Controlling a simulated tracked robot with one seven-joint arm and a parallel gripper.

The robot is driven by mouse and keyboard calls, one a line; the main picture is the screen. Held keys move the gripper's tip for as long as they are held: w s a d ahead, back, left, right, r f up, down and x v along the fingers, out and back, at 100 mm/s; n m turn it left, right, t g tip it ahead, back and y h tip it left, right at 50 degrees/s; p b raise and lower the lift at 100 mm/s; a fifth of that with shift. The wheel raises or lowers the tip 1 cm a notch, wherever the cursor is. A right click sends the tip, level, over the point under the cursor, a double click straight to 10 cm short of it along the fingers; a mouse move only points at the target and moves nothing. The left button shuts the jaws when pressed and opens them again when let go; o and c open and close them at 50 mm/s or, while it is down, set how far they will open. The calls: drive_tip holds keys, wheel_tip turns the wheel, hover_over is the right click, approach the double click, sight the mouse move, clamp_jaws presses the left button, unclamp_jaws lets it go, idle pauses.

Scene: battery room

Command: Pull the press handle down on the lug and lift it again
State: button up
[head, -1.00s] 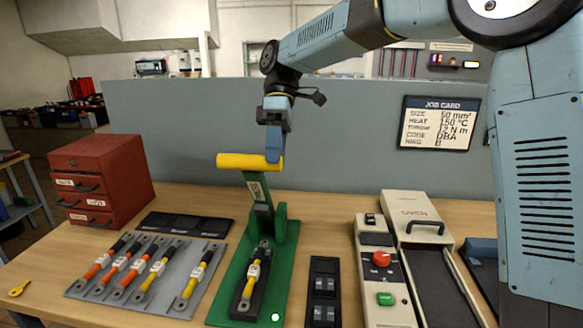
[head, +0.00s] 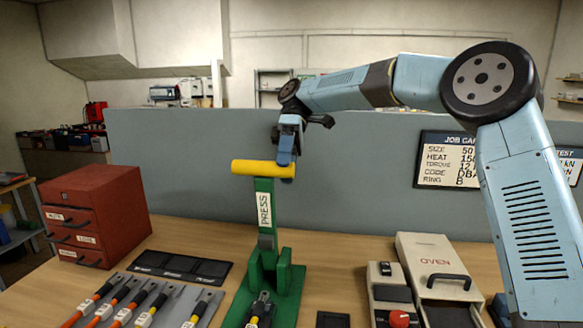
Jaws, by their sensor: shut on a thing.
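The green press (head: 266,268) stands on the bench, its lever labelled PRESS upright above its base. The yellow press handle (head: 258,168) is a horizontal bar across the lever's top. My gripper (head: 286,160) is shut on the handle's right end, reaching it from above. A yellow cable with its lug (head: 262,310) lies in the press's bed at the bottom of the picture. The lug's lower end is cut off by the frame edge, so its contact with the press cannot be seen.
A grey tray (head: 208,309) with several cables lies left of the press, before a black sectioned tray (head: 184,267). A red drawer cabinet (head: 95,212) stands farther left. The oven (head: 440,265) stands right. A blue-grey partition (head: 200,150) rises behind.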

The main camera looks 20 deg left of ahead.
drive_tip(key=shift+w+a+f+g, duration=0.1)
drive_tip(key=shift+w+f+g, duration=0.1)
drive_tip(key=shift+w+f, duration=0.25)
drive_tip(key=shift+w+f+g, duration=0.2)
drive_tip(key=shift+w, duration=0.3)
drive_tip(key=shift+o, duration=0.2)
drive_tip(key=shift+w, duration=0.1)
drive_tip(key=o, duration=1)
drive_tip(key=shift+w, duration=0.15)
drive_tip(key=shift+a, duration=0.1)
drive_tip(key=shift+c, duration=0.3)
drive_tip(key=shift+r, duration=0.1)
